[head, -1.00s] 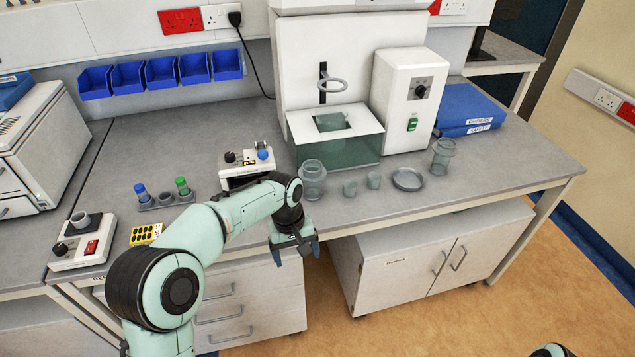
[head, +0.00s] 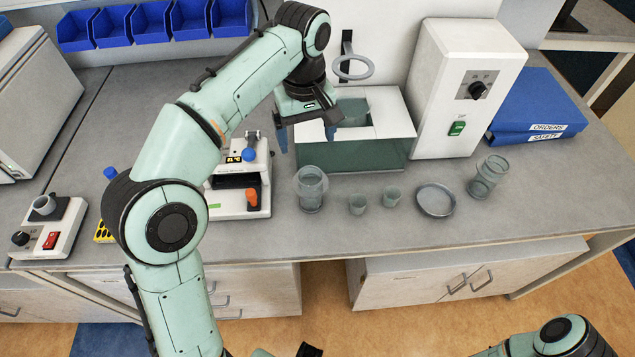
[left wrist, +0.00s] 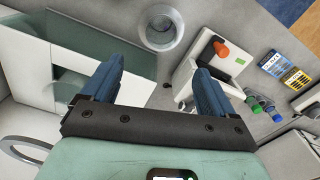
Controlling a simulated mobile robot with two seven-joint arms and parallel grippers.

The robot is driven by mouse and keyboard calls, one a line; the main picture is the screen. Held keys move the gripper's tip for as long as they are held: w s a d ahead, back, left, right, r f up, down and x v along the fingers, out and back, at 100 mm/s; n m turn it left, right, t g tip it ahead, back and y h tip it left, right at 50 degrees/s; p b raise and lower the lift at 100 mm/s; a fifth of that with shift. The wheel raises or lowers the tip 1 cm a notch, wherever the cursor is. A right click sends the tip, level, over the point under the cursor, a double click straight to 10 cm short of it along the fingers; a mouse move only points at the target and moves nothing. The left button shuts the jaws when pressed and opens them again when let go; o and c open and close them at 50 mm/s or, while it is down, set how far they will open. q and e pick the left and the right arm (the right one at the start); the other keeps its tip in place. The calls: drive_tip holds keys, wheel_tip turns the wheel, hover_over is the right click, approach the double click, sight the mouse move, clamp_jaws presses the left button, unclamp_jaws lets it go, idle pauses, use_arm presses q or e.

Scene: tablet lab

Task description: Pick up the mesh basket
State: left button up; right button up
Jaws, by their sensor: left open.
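My left gripper (head: 306,138) is open and empty, its two blue fingers pointing down over the bench behind a clear jar (head: 311,190). In the left wrist view the fingers (left wrist: 160,72) are spread, with that jar beyond them. I cannot tell surely which vessel is the mesh basket. All stand apart from my gripper. Another vessel (head: 352,112) sits in the bath opening. My right gripper is not clearly seen; part of my right arm shows at bottom right.
A glass-fronted bath (head: 365,155) stands below a ring holder (head: 353,68). A white control box (head: 465,95) and blue binders (head: 538,108) are to its right. A round dish (head: 436,200) lies near the bench edge. A small instrument (head: 240,185) stands left of the jar.

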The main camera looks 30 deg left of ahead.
use_arm(q)
drive_tip(key=b, duration=0.2)
approach(310, 176)
drive_tip(key=s+f, duration=0.1)
drive_tip(key=s, duration=0.1)
drive_tip(key=f, duration=0.2)
drive_tip(key=d+f+b, duration=0.1)
drive_tip(key=f, duration=0.2)
drive_tip(key=shift+f, duration=0.6)
drive_tip(key=c, duration=1)
use_arm(e)
drive_tip(key=f, duration=0.1)
drive_tip(key=s+f, duration=0.2)
drive_tip(key=f, duration=0.1)
use_arm(q)
drive_tip(key=shift+r, duration=0.15)
use_arm(e)
drive_tip(key=shift+r, duration=0.1)
use_arm(q)
wheel_tip(310, 176, up, 20)
drive_tip(key=p, duration=0.6)
use_arm(e)
drive_tip(key=w+r, duration=0.4)
drive_tip(key=r, duration=0.3)
drive_tip(key=shift+r, duration=0.25)
